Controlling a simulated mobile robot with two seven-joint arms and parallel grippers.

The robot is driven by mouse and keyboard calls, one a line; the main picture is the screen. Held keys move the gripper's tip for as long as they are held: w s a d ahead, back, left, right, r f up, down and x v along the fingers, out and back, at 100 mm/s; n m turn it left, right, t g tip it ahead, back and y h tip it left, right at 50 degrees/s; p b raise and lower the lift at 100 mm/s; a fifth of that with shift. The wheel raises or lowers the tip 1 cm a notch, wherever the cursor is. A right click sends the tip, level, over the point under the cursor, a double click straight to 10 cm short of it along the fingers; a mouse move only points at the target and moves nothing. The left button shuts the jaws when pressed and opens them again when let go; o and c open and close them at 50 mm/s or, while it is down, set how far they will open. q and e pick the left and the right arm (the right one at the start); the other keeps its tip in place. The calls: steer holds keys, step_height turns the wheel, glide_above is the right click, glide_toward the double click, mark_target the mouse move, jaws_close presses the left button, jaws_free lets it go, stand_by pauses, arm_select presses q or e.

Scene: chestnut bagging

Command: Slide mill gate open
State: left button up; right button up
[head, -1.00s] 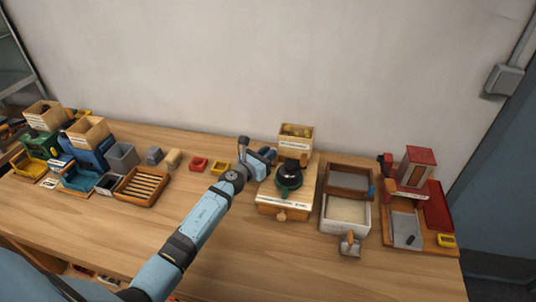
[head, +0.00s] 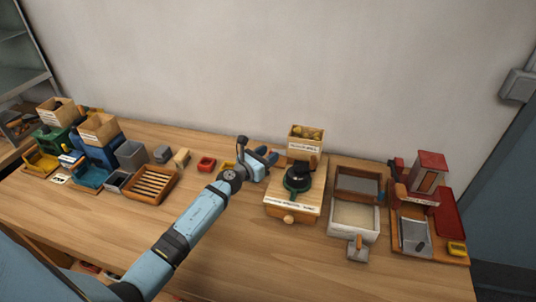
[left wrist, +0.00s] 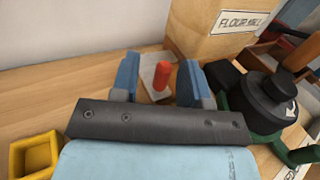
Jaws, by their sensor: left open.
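The mill (head: 293,205) is a wooden box with a dark round top and green ring, and a wooden hopper (head: 306,147) stands at its back. In the left wrist view, the box labelled "FLOUR MILL" (left wrist: 215,30) rises behind my fingers. A red-orange peg (left wrist: 161,83) stands on a pale flat plate (left wrist: 150,62), apparently the gate. My left gripper (head: 268,156) is open at the mill's left side. In the left wrist view its blue fingers (left wrist: 160,78) stand on either side of the peg, with gaps visible. The peg is hidden in the head view. My right gripper is out of view.
The mill's dark crank top (left wrist: 268,98) is close to the right finger. A framed sieve and white tray (head: 340,232) stand right of the mill.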

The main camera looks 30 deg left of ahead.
arm_select(q)
steer(key=b+v, duration=0.1)
steer(key=v, duration=1.2)
steer(key=shift+s+a, duration=0.15)
steer(key=shift+s, duration=0.1)
